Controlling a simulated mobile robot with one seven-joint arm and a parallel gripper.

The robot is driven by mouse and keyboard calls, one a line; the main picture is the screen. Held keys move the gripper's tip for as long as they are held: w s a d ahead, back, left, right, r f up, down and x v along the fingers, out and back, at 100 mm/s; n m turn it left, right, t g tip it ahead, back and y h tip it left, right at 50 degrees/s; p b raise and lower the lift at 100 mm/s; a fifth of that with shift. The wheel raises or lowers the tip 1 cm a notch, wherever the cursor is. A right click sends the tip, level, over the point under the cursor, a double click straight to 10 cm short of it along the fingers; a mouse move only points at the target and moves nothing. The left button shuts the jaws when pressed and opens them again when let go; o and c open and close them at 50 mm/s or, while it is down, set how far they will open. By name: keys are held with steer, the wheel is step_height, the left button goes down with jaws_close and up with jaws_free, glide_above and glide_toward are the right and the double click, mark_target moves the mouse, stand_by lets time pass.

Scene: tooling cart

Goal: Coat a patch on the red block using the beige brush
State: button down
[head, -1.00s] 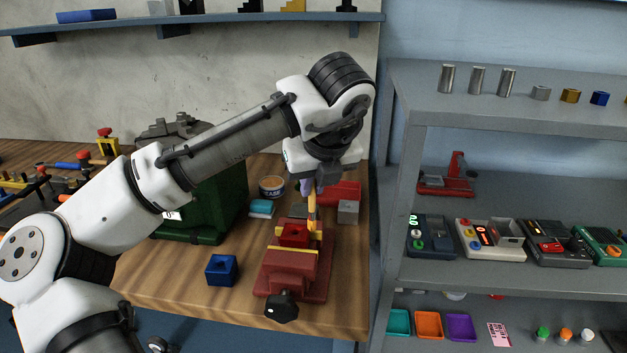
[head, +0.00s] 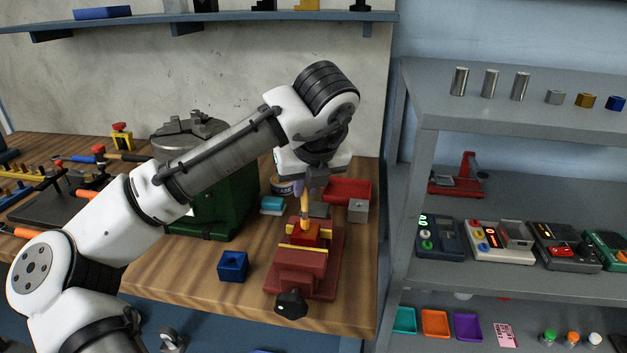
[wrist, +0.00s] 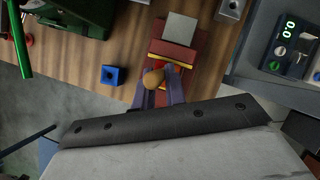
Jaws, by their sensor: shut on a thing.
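The red block (head: 309,235) sits clamped in the red vise (head: 300,270), between yellow jaw strips, on the wooden bench. My gripper (head: 309,185) is above the vise, shut on the beige brush (head: 305,206). The brush points down, with its lower end over the back part of the red block. I cannot tell whether the tip touches the block. In the wrist view the rounded beige end of the brush (wrist: 153,78) shows between my gripper's purple-grey fingers (wrist: 155,92). It covers part of the vise there, and the red block is mostly hidden.
A blue block (head: 233,266) stands left of the vise. Behind are a red tray (head: 349,190), a grey block (head: 358,211), a teal and white sponge-like block (head: 272,205) and a partly hidden tin (head: 281,187). A green machine (head: 222,209) stands left. Grey shelves (head: 450,122) border the right.

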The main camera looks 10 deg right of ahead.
steer(key=a+p, duration=0.1)
steer(key=w+a, duration=0.1)
steer(key=shift+a+p, duration=0.35)
steer(key=shift+p, duration=0.05)
steer(key=shift+s+d, duration=0.1)
